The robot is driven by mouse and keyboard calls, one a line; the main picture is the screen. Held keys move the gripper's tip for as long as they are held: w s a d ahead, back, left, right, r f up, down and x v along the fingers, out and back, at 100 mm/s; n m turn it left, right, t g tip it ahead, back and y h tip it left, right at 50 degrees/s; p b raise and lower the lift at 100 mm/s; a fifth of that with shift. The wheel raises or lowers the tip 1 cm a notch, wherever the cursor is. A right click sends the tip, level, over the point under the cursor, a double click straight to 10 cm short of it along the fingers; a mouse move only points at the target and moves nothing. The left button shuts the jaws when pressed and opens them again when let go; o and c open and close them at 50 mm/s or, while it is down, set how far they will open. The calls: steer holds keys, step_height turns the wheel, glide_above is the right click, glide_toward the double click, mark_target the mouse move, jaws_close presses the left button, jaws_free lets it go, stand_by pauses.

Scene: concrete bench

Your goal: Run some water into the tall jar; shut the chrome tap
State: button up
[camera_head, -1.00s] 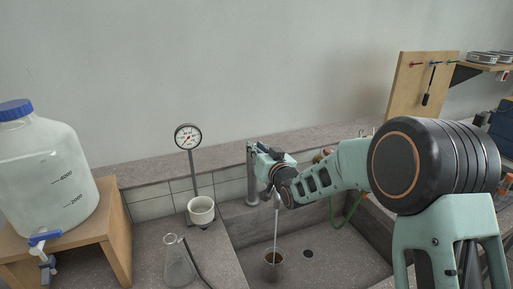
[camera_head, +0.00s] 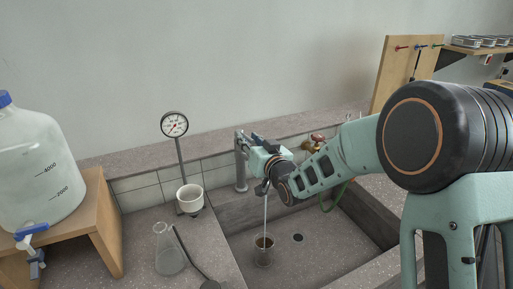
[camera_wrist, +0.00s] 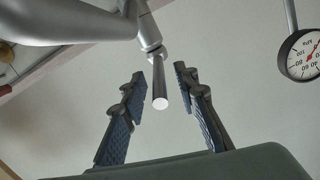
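The chrome tap (camera_head: 240,172) stands at the back of the sink. The water level is too small to tell. My gripper (camera_head: 247,140) is at the top of the tap and hides part of it. In the wrist view my gripper (camera_wrist: 160,82) is open, with one finger on each side of the tap's lever (camera_wrist: 160,92). Gaps show between the lever and both finger pads.
Left of the sink are a flask (camera_head: 168,258), a dial gauge (camera_head: 174,124) on a post and a white cup (camera_head: 190,200). A large carboy (camera_head: 38,170) sits on a wooden stand (camera_head: 98,225). Brass valves (camera_head: 312,142) are right of the tap. The sink floor is mostly clear.

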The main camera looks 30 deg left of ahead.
steer(key=v, duration=0.7)
steer(key=shift+s, duration=0.1)
steer(key=shift+c, duration=0.3)
